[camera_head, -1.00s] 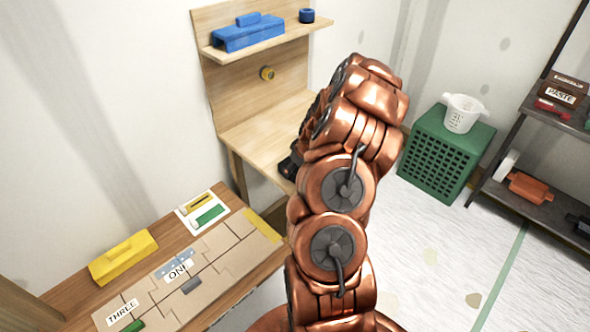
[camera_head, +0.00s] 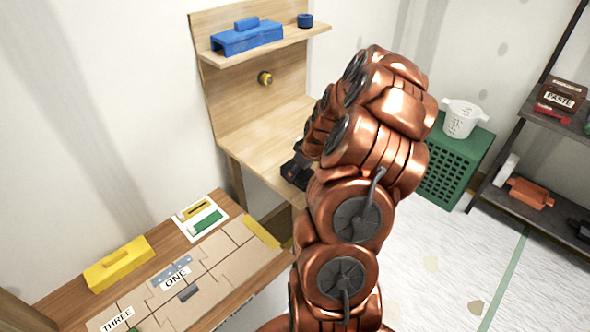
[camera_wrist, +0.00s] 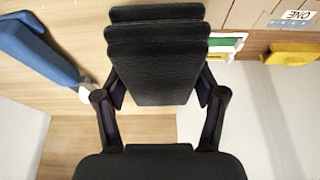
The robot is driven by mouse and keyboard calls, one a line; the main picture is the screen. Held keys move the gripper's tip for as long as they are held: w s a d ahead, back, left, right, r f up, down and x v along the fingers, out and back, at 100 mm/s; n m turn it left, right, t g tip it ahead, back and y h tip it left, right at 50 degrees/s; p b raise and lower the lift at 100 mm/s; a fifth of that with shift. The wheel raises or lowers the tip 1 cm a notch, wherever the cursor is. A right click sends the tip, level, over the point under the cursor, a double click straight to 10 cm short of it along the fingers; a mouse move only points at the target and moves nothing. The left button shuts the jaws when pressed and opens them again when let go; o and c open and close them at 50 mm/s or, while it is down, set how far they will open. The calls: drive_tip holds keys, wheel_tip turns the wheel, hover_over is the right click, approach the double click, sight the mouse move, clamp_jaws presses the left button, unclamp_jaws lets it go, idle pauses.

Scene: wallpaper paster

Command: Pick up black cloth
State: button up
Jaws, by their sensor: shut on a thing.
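The black cloth (camera_wrist: 155,55) is a folded, ribbed stack of layers in the wrist view, in the upper middle. My gripper (camera_wrist: 160,98) is shut on it, with one dark finger against each side of the stack. Pale wood lies behind and below the cloth in that view; I cannot tell how far the cloth is above it. In the head view my copper arm hides most of the gripper. A dark shape (camera_head: 297,166) shows at the arm's left edge over the wooden bench; I cannot tell whether it is gripper or cloth.
A green crate (camera_head: 452,170) and dark shelving (camera_head: 552,128) stand right. The floor between is open.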

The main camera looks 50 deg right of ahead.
drive_tip(key=s+a+r+b, duration=0.1)
drive_tip(key=s+a+b, duration=0.2)
drive_tip(key=s, duration=0.8)
drive_tip(key=shift+a, duration=0.8)
drive_tip(key=shift+s+r, duration=0.1)
